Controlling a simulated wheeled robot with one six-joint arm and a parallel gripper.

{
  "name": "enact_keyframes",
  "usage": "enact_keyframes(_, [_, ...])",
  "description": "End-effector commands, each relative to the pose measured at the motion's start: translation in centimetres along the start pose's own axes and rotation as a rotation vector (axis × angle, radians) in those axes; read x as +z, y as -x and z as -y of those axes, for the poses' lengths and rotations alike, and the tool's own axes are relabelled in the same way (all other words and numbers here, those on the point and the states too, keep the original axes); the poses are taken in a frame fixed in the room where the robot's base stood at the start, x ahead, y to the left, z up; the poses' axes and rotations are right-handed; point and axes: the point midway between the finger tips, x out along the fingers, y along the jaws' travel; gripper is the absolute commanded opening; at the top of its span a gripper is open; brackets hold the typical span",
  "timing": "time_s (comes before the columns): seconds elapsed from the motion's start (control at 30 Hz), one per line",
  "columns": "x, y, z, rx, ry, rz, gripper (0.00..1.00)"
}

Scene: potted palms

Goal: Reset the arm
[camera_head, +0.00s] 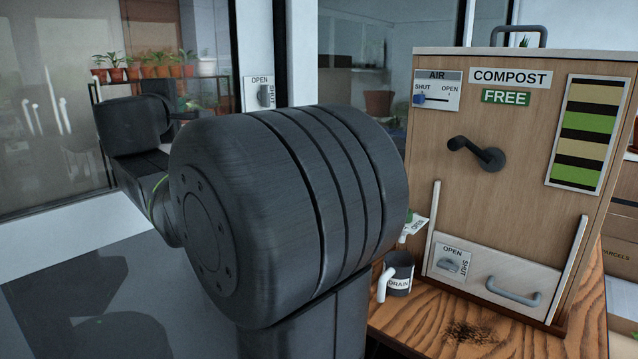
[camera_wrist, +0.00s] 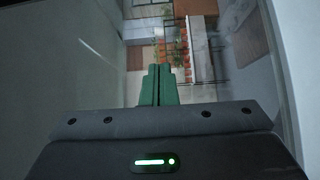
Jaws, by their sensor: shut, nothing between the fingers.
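My arm (camera_head: 280,215) fills the middle of the head view, folded up close to the camera. My gripper shows in the wrist view (camera_wrist: 159,86), with its two green fingers together and nothing between them. Its fingertips are hidden in the head view. Beyond the fingers, the wrist view shows glass and, through it, blurred potted plants (camera_wrist: 184,55).
A wooden compost cabinet (camera_head: 540,215) with a crank, an air slider and a lower drawer stands on a wooden table (camera_head: 400,318) at right. Potted plants (camera_head: 160,68) stand behind a glass panel at back left.

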Motion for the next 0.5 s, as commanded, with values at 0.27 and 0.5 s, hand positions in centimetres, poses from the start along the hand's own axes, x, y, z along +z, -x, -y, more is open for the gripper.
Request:
enact_keyframes(0.27, [-3.5,3.4,-0.3,0.0,0.001,-0.005,0.0])
enact_keyframes(0.5, [-5.7,5.6,0.0,0.0,0.0,-0.003,0.0])
